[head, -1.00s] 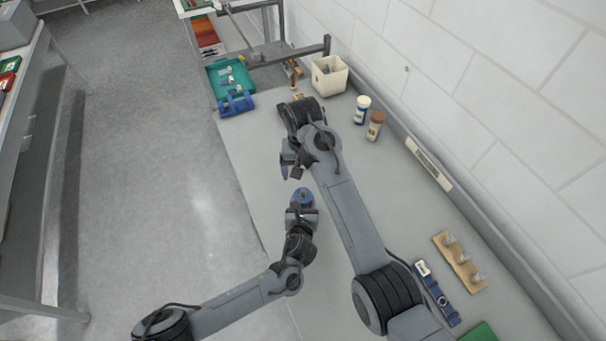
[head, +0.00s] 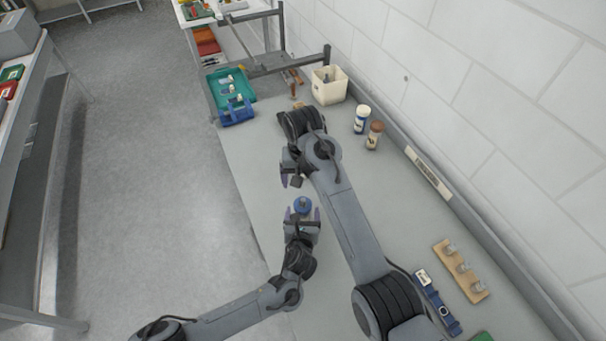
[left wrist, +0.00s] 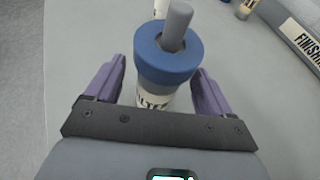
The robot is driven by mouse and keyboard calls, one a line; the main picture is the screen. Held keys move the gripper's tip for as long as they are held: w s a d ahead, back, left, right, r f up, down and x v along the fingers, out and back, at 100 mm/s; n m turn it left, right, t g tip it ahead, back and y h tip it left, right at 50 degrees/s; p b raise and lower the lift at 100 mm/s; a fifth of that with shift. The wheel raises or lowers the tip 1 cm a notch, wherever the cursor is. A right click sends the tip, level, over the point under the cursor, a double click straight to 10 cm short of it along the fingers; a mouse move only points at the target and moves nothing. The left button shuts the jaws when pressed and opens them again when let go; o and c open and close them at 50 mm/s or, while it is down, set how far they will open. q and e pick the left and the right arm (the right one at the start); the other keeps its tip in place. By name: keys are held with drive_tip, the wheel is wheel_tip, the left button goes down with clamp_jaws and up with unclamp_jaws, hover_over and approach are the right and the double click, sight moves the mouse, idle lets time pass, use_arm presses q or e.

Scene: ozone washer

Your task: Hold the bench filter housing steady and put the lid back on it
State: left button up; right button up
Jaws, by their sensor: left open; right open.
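The filter housing (left wrist: 152,97) is white with dark lettering and stands upright on the bench. The blue lid (head: 303,204) sits on top of it, with a grey knob (left wrist: 176,25) rising from it in the left wrist view; whether it is fully seated I cannot tell. My left gripper (head: 303,214) is open, its purple fingers on either side of the housing with gaps visible in the left wrist view. My right gripper (head: 291,181) is open and empty, a little beyond the lid in the head view; its arm partly hides it.
A teal tray (head: 216,88) and blue holder (head: 237,117) are at the far left. A cream bin (head: 329,92) and two jars (head: 362,119) (head: 374,136) stand along the wall. A wooden rack (head: 459,272) and blue tool (head: 437,303) lie at right. Bench left of the grippers is clear.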

use_arm(q)
drive_tip(key=p+v, duration=0.1)
drive_tip(key=v, duration=0.8)
drive_tip(key=shift+s+p, duration=0.25)
drive_tip(key=shift+p, duration=0.05)
drive_tip(key=shift+a+r, duration=0.1)
